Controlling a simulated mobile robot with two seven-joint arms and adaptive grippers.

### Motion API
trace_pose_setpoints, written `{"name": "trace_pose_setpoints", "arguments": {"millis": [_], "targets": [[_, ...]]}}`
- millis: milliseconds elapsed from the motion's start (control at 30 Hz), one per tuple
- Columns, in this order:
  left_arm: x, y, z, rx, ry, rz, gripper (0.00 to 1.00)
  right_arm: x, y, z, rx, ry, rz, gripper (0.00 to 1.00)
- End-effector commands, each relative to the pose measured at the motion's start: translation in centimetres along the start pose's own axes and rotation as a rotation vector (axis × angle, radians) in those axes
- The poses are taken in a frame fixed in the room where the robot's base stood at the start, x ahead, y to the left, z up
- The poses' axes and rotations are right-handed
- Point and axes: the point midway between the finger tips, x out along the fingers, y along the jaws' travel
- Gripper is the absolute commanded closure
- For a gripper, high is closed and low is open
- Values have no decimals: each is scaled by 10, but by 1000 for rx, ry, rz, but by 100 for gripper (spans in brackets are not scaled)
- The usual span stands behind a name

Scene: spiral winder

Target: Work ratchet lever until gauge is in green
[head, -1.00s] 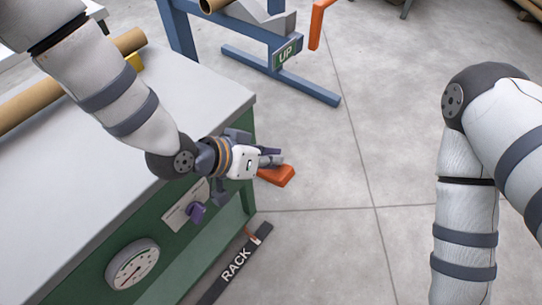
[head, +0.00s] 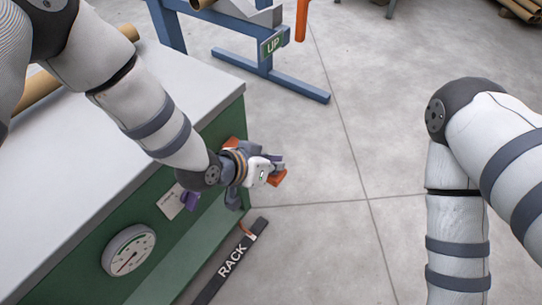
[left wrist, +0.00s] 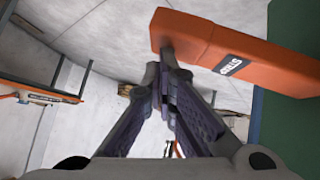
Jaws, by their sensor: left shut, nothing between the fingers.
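The orange ratchet lever (head: 278,178) sticks out from the end of the green cabinet (head: 150,215); my gripper hides its middle. In the left wrist view it is a thick orange bar (left wrist: 270,62) with a dark label. My left gripper (head: 274,169) is shut and empty at the lever; its fingertips (left wrist: 165,58) overlap the bar's edge in the left wrist view, and I cannot tell whether they touch. The round white gauge (head: 128,250) is on the cabinet front. Its thin needle seems to point lower left, away from the green arc at the top. My right gripper is out of view.
A purple knob (head: 190,200) sits on the cabinet front beside a label plate. A dark floor strip marked RACK (head: 232,262) lies by the cabinet. A blue stand (head: 275,78) with an UP sign is behind. Open concrete floor lies between my arms.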

Motion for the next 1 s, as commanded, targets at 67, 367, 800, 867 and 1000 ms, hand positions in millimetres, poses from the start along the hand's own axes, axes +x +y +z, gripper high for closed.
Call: {"name": "trace_pose_setpoints", "arguments": {"millis": [67, 367, 800, 867, 1000], "targets": [[7, 0, 10, -2, -7, 3, 100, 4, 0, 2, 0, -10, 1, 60], [22, -3, 24, -2, -6, 2, 100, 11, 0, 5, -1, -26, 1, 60], [26, -5, 29, -1, -7, 1, 100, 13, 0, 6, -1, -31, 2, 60], [26, -5, 29, -1, -8, 1, 100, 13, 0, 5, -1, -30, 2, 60], [26, -5, 30, -2, -9, 1, 100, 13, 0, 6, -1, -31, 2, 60]]}}
